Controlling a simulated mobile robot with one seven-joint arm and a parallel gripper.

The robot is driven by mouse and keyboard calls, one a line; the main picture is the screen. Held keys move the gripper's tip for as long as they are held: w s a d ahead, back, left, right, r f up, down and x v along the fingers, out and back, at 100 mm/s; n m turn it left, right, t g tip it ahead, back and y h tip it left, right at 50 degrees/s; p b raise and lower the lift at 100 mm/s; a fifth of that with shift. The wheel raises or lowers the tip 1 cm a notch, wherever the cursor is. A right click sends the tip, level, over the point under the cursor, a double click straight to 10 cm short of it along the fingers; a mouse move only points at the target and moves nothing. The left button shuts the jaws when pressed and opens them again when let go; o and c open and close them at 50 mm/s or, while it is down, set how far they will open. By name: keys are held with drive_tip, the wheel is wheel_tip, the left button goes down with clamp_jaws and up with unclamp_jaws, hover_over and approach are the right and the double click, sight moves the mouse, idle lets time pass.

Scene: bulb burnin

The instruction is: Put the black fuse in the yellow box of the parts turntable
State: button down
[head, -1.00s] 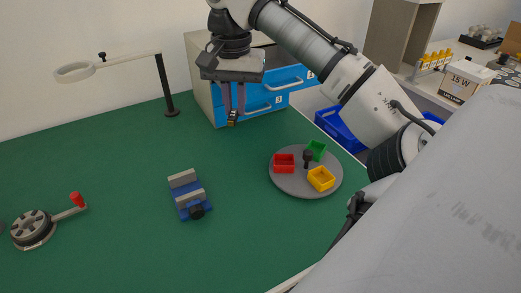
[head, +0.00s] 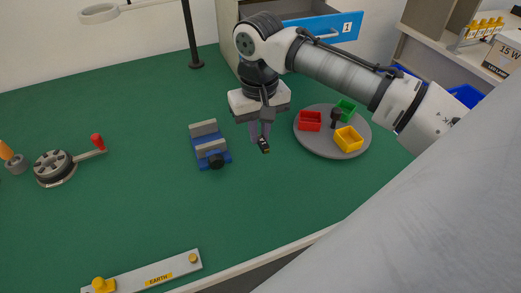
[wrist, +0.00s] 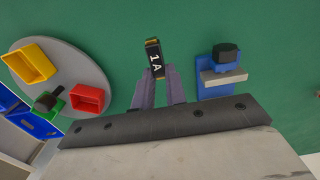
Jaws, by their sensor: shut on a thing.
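My gripper (head: 262,138) is shut on the black fuse (head: 264,146), above the green bench between the blue vise and the turntable. In the wrist view the fuse (wrist: 154,58) shows "1 A" and yellowish ends between the fingertips (wrist: 158,80). The grey round parts turntable (head: 317,148) stands to the right of my gripper. On it, the yellow box (head: 348,139) is at the front right, the red box (head: 310,121) at the left and the green box (head: 346,109) at the back. The yellow box (wrist: 32,62) looks empty in the wrist view.
A dark knob (head: 336,117) stands up mid-turntable. The blue and grey vise (head: 210,146) is left of my gripper. A lamp post (head: 190,35), an open drawer (head: 325,27) and a crank device (head: 55,167) stand around. The front middle of the bench is clear.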

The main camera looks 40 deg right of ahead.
sight(260, 163)
drive_tip(key=shift+f, duration=3.6)
drive_tip(key=shift+f, duration=0.1)
drive_tip(key=c, duration=1.4)
unclamp_jaws()
drive_tip(key=shift+c, duration=0.2)
